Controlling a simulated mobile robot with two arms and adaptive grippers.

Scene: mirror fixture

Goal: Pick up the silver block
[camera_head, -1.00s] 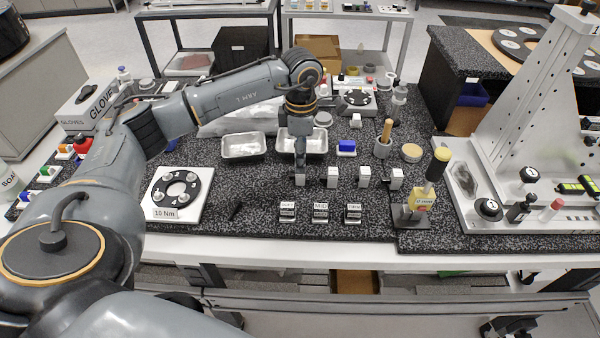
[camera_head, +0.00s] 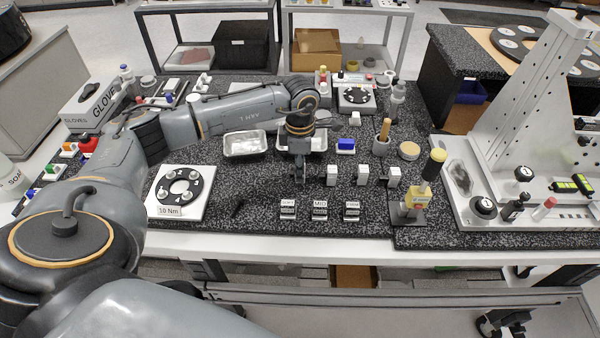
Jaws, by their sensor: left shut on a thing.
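My left gripper (camera_head: 298,177) points down just left of a row of small pale silver-white blocks. It is shut on a block that its fingers mostly hide, apparently the silver block. Whether that block touches the table cannot be told. The other blocks in the row stand upright to the right: one beside the gripper (camera_head: 332,175), a middle one (camera_head: 363,174) and a right one (camera_head: 394,176). Each has a dark part at its left side. My right gripper is not in view.
Labelled small stands (camera_head: 320,210) are in front of the gripper. A round dial plate (camera_head: 180,190) is to the left, and a yellow-topped device (camera_head: 415,200) to the right.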

